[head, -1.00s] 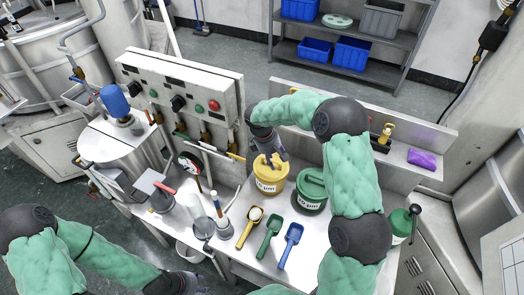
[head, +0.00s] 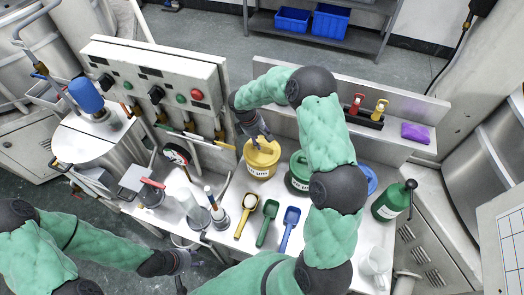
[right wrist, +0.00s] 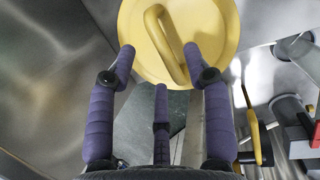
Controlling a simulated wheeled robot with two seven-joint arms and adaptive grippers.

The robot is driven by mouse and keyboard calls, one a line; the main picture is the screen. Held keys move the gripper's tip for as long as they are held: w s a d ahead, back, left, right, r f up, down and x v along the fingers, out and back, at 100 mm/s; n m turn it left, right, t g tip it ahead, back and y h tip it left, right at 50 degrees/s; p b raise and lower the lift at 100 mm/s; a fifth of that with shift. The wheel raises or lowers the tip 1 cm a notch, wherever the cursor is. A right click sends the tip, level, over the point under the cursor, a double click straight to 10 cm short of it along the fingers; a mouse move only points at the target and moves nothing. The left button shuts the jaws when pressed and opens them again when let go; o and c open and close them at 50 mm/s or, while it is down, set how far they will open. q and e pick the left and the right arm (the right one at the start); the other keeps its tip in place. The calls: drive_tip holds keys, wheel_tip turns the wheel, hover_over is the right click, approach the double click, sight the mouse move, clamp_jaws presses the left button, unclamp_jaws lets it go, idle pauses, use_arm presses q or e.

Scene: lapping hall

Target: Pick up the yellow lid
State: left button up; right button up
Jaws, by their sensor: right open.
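The yellow lid (head: 262,157) sits on a yellow tub (head: 260,172) with a label, towards the back of the white worktop. In the right wrist view the round lid (right wrist: 217,28) and its raised bar handle (right wrist: 166,46) show at the top. My right gripper (head: 262,139) is over the lid. In the right wrist view its purple fingers (right wrist: 158,62) are spread open, two tips either side of the handle, with nothing held; I cannot tell whether they touch it. My left gripper (head: 183,264) is low at the left, away from the lid; its jaws are unclear.
A green-lidded tub (head: 298,178) stands right of the yellow tub, partly behind my right arm. Yellow, green and blue scoops (head: 289,226) lie in front. A control box (head: 160,85) stands behind at left. A green bottle (head: 391,201) and a white jug (head: 374,262) are at right.

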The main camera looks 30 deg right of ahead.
drive_tip(key=x, duration=0.4)
drive_tip(key=shift+a+f, duration=0.1)
clamp_jaws()
